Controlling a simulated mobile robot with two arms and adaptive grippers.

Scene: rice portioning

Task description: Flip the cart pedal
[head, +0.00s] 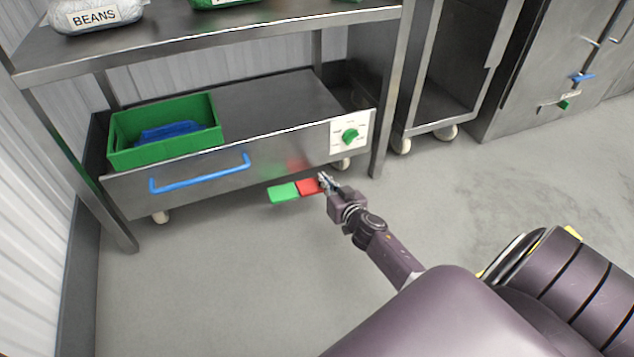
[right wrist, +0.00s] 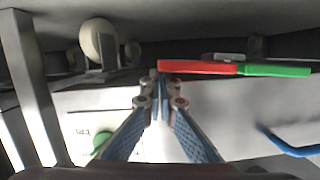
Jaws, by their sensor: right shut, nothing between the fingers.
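The cart (head: 278,145) is a low steel cart under a table. Its pedal has a green half (head: 283,193) and a red half (head: 307,187), low at the cart's front edge. My right gripper (head: 323,180) is shut and empty, with its tips close beside the red end. In the right wrist view, which looks upside down, the gripper tips (right wrist: 158,82) lie just by the end of the red half (right wrist: 200,67), and the green half (right wrist: 275,70) points away from them. I cannot tell whether they touch. My left gripper is not in view.
The cart's front carries a blue handle (head: 200,176) and a green knob (head: 350,135). A green bin (head: 165,153) with something blue inside sits on the cart. A table leg (head: 385,110) stands right of the cart. The floor in front is clear.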

